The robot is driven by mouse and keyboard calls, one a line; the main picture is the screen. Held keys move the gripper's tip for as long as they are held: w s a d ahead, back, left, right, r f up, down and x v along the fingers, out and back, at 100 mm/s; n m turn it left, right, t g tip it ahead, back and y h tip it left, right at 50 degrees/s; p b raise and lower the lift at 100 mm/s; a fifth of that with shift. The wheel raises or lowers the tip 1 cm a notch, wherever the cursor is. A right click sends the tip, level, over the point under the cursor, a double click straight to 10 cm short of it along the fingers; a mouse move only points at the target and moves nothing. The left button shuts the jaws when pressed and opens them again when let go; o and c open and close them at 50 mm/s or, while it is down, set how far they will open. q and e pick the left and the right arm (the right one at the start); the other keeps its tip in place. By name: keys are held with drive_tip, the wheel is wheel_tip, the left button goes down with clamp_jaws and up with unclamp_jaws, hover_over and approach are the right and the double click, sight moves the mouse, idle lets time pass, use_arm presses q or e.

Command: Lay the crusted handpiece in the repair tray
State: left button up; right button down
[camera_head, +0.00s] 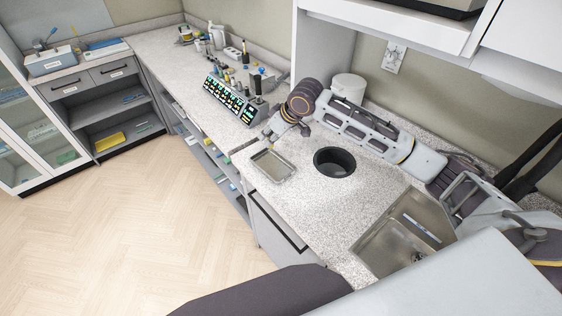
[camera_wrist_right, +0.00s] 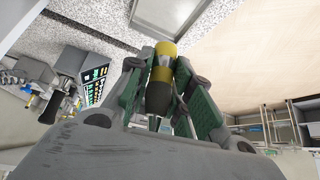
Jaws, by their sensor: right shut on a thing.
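My right gripper (camera_head: 268,132) reaches over the counter, close behind the shallow metal tray (camera_head: 273,166). In the right wrist view the gripper (camera_wrist_right: 163,85) is shut on a handpiece (camera_wrist_right: 161,75), a short round body with yellow bands and a dark grey part between the green finger pads. Any crust on it is too small to make out. The tray shows at the top of the wrist view (camera_wrist_right: 168,12), apart from the handpiece, and looks empty. The handpiece is too small to make out in the head view. My left gripper is not in view.
A console with lit displays (camera_head: 230,101) and bottles stand at the back left. A white canister (camera_head: 348,87) stands behind my arm. Counter between bowl and front edge is clear.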

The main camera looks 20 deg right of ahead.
drive_tip(key=shift+d, duration=0.25)
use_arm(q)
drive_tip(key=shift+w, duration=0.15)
use_arm(e)
approach(266, 162)
drive_tip(key=shift+w+a+r+p, duration=0.3)
drive_tip(key=shift+w+a+r, duration=0.3)
drive_tip(key=shift+w+r, duration=0.3)
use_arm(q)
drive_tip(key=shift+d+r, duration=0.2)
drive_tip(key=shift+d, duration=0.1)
use_arm(e)
drive_tip(key=shift+f, duration=0.1)
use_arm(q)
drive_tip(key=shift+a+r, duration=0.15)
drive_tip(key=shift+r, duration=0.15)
use_arm(e)
drive_tip(key=shift+f, duration=2.5)
use_arm(q)
drive_tip(key=shift+p, duration=0.3)
use_arm(e)
drive_tip(key=c, duration=1.3)
unclamp_jaws()
drive_tip(key=shift+f, duration=0.1)
drive_tip(key=shift+o, duration=0.2)
